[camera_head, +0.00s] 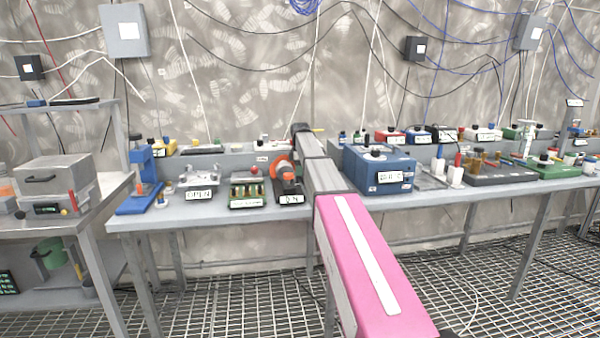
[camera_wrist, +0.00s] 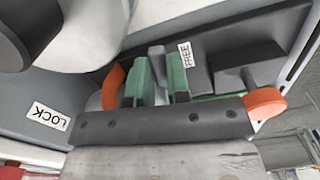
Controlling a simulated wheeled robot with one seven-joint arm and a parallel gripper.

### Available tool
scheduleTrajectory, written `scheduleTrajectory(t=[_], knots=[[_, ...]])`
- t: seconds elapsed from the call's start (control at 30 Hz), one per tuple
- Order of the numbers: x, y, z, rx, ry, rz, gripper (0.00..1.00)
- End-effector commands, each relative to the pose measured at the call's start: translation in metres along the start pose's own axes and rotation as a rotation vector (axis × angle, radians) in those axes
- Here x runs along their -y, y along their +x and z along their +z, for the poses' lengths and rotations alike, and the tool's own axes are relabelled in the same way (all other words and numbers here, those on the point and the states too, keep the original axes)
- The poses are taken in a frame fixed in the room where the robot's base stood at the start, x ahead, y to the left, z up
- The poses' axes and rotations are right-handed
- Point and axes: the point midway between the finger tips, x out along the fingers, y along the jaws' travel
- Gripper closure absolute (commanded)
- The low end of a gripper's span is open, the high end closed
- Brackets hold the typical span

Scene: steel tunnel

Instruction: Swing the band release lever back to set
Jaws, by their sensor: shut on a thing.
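The band release device (camera_head: 290,186), dark with an orange arched part (camera_head: 281,167), sits on the bench left of my arm in the head view. In the wrist view, my gripper (camera_wrist: 159,78) has green-padded fingers closed on a short grey upright piece, which I take as the lever (camera_wrist: 156,58). Its lower part is hidden between the fingers. A FREE label (camera_wrist: 184,54) lies just right of the fingers, and a LOCK label (camera_wrist: 47,116) is farther left. Orange parts show on both sides of my gripper. In the head view my arm hides the fingers.
A blue box (camera_head: 378,172) stands close right of my arm. A green-fronted unit (camera_head: 246,191) stands left of the device, with a blue stand (camera_head: 140,182) farther left. More equipment fills the bench to the right. The grated floor in front is clear.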

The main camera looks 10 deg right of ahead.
Motion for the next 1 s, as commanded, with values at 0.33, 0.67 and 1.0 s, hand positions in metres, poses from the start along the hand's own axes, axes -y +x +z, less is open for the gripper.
scheduleTrajectory(t=[0.33,0.67,1.0], knots=[[-0.0043,-0.0006,-0.0005,-0.001,-0.158,0.001,1.0],[-0.005,-0.0006,-0.0007,-0.001,-0.193,0.001,1.0],[-0.005,-0.0005,-0.0007,-0.001,-0.193,0.001,0.6]])
